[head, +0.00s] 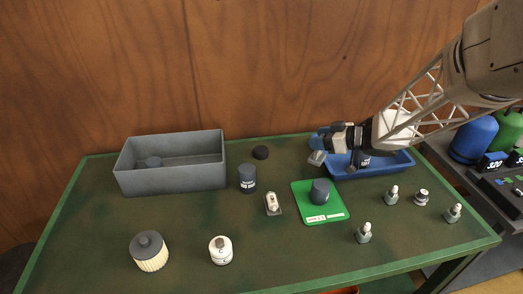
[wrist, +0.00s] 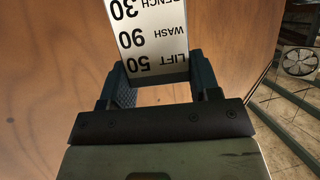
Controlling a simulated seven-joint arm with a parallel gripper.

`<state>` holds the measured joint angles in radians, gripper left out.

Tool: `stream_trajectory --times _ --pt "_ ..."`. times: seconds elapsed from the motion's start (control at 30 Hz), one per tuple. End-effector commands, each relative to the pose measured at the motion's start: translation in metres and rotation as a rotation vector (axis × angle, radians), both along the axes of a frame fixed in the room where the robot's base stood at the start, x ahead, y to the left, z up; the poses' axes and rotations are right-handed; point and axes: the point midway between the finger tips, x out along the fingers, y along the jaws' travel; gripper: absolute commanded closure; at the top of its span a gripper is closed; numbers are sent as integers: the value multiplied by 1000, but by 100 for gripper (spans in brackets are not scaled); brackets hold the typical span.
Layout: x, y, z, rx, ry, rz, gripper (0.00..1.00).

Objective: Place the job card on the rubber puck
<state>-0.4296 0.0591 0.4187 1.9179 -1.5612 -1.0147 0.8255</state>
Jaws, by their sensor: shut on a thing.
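The job card (wrist: 155,40) is a white block-like piece with black print reading LIFT 50, WASH 90 and a partly cut-off line ending in 30. My gripper (wrist: 160,78) is shut on it, with one finger at each side. In the head view my gripper (head: 325,148) is above the back right of the table, in front of the blue tray; a small grey shape at its tip seems to be the card. A flat black disc, likely the rubber puck (head: 261,152), lies at the back middle, left of my gripper and apart from it. Its top is bare.
A grey open bin (head: 170,178) stands left of the disc. A dark canister (head: 247,180) stands in front of it. A green mat (head: 332,215) holds a dark cylinder (head: 320,189). The blue tray (head: 392,165) is partly hidden by my arm. Several small bottles stand right.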

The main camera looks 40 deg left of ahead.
Motion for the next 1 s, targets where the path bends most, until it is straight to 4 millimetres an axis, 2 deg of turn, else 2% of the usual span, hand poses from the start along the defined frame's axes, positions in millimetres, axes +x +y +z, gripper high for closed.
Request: stream_trajectory --times 0.03,0.3,0.6,0.67,0.8,1.0 --pt "-2 16 -3 -1 0 35 79" --pt "-18 92 -12 -1 1 209 79" --pt "-39 152 -20 -1 -1 354 79" --pt "-42 160 -22 -1 1 373 79" --pt "-41 158 -48 -2 2 369 79" --pt "-41 158 -69 -1 0 368 79"
